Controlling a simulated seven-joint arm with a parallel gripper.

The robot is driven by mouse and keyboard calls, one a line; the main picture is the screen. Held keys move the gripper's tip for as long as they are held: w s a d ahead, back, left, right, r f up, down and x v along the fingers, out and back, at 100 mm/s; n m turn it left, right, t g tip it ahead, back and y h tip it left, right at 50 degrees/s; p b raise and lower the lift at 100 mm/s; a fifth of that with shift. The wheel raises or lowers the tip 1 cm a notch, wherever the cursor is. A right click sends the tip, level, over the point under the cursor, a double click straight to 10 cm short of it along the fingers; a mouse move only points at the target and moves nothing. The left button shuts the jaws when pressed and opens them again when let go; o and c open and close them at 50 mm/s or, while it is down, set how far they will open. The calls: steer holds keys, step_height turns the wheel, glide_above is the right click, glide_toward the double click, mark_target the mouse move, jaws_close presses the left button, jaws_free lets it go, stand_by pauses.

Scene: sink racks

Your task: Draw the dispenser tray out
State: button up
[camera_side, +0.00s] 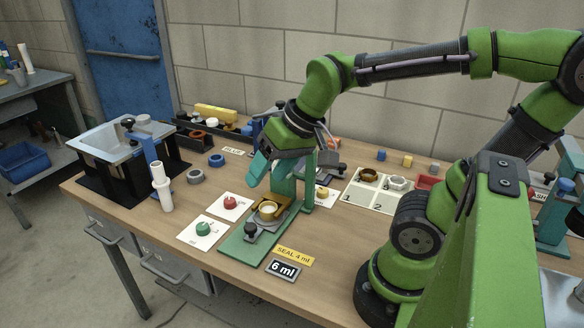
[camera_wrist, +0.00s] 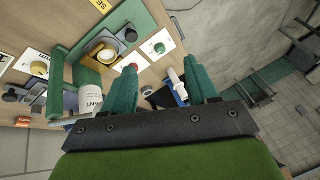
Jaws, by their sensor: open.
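The dispenser (camera_side: 240,250) has a flat green base and an upright teal column near the table's middle. Its tray (camera_side: 284,217) is grey with a brassy holder and a pale ring (camera_side: 268,209) on it. A black knob (camera_side: 250,230) is at the tray's front end. In the wrist view the tray (camera_wrist: 117,37) and black knob (camera_wrist: 131,34) show at upper left, beyond my fingers. My gripper (camera_side: 257,172) is open, with teal fingers above and behind the tray, apart from the knob. It also shows in the wrist view (camera_wrist: 160,68), with nothing held between the fingers.
Cards with a red knob (camera_side: 230,203) and a green knob (camera_side: 203,228) lie left of the base. A white post (camera_side: 161,186) and a sink rack (camera_side: 122,138) stand farther left. Labels (camera_side: 283,268) lie in front. A numbered mat (camera_side: 367,197) is at right.

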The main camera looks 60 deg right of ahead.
mark_target(250, 226)
steer(key=w+d+f+m+g+h, duration=0.25)
steer(key=w+d+m+g, duration=0.2)
steer(key=w, duration=0.45)
steer(key=shift+g+y, duration=0.35)
steer(key=shift+g, duration=0.1)
steer(key=f, duration=1.6)
steer(key=shift+s+a+f, duration=0.1)
steer(key=shift+a+f, duration=0.1)
steer(key=shift+a, duration=0.15)
jaws_close()
